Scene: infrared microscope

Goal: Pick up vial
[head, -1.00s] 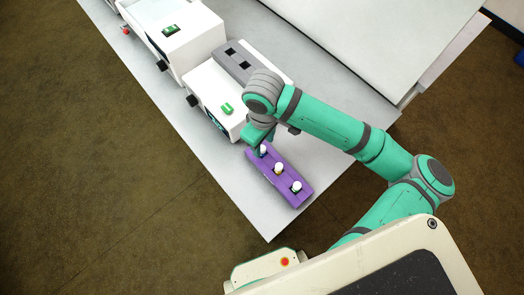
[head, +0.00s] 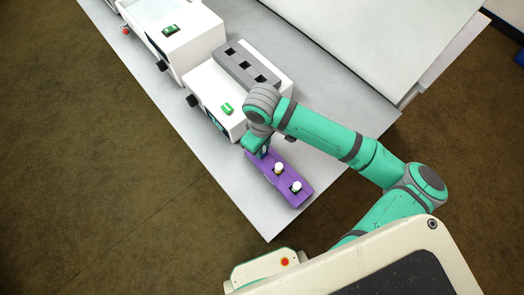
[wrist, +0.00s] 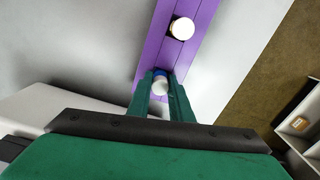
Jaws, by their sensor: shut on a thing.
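A purple rack (head: 302,192) lies on the grey table near its front corner. Two white-capped vials stand in it, one in the middle (head: 279,167) and one at the near end (head: 296,186). My gripper (head: 258,150) is over the rack's far end. In the wrist view my gripper (wrist: 161,85) is shut on a vial (wrist: 161,87) with a white top and a blue band, between its two green fingers. Another white-capped vial (wrist: 182,28) stands in the rack (wrist: 205,22) ahead of it. I cannot tell how far the held vial is clear of the rack.
A white instrument (head: 212,85) with a grey slotted block (head: 245,64) stands just behind my gripper. A larger white machine (head: 175,35) stands further back left. The table (head: 240,190) is bare left of the rack.

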